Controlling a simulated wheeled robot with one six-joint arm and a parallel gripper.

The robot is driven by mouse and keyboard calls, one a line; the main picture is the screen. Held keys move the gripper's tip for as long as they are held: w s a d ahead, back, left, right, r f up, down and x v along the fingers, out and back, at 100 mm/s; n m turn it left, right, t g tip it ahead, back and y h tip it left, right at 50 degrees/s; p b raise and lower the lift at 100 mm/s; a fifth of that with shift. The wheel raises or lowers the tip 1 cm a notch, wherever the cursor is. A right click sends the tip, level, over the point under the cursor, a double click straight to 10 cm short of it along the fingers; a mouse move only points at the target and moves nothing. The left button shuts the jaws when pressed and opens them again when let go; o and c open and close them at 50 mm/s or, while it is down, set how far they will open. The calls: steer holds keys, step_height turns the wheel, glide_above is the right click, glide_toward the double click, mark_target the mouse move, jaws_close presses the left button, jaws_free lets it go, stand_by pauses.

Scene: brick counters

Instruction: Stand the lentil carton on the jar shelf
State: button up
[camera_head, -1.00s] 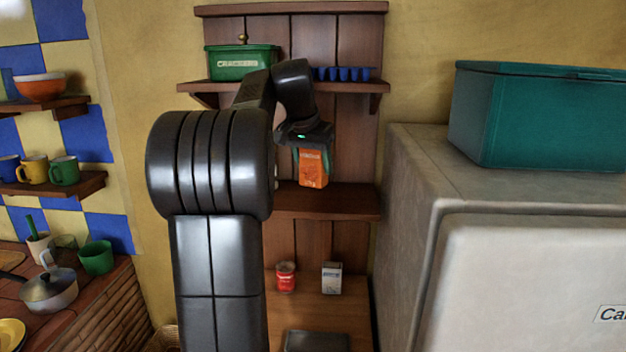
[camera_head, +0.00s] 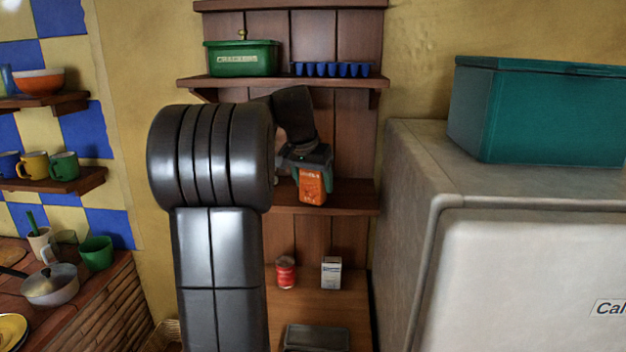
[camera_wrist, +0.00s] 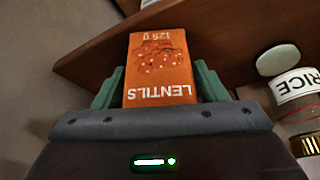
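The orange lentil carton (camera_head: 312,186) is held in my gripper (camera_head: 312,170), whose green fingers press on its two sides. In the wrist view the carton (camera_wrist: 160,62) shows its "LENTILS" label upside down in the picture. My gripper (camera_wrist: 160,85) is shut on it. The middle wooden shelf (camera_head: 352,197) is behind the carton in the head view, and the carton overlaps its front edge; I cannot tell whether they touch. A jar labelled "RICE" (camera_wrist: 297,88) is to the right in the wrist view. My arm hides the shelf's left part in the head view.
The upper shelf (camera_head: 345,82) bears a green crackers tin (camera_head: 242,58) and a row of blue cups (camera_head: 332,69). Below are a red can (camera_head: 285,272) and a small white box (camera_head: 331,273). A grey fridge (camera_head: 411,180) stands close on the right. The middle shelf's right part looks bare.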

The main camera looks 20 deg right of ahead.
steer(key=shift+o, duration=0.9)
steer(key=shift+r, duration=0.3)
steer(key=v, duration=1.1)
steer(key=shift+r, duration=0.35)
steer(key=shift+s+a, duration=0.1)
steer(key=shift+s, duration=0.05)
